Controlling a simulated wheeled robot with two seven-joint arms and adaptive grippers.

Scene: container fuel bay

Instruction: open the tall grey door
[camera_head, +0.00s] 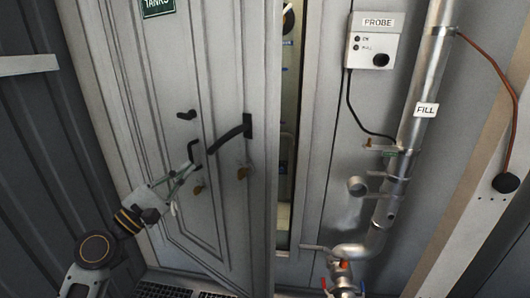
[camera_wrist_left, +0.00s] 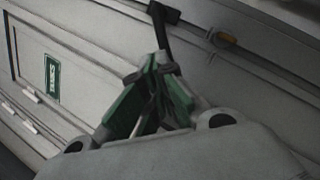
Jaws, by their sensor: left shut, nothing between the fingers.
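The tall grey door (camera_head: 215,80) fills the middle of the head view and stands ajar. A narrow gap along its right edge shows the lit space behind. A black lever handle (camera_head: 232,134) sits near that edge, and a smaller black handle (camera_head: 186,115) is to its left. My left gripper (camera_head: 190,164) is in front of the door, left of and a little below the lever. In the left wrist view the gripper (camera_wrist_left: 160,65) is shut and empty. A black handle (camera_wrist_left: 161,30) appears just past its fingertips; contact cannot be told. My right gripper is not in view.
A PROBE box (camera_head: 372,50) with a hanging cable is on the wall right of the door. A metal fill pipe (camera_head: 418,90) runs down beside it to a valve (camera_head: 343,278) low near the doorway. A dark ribbed wall (camera_head: 40,150) is at left.

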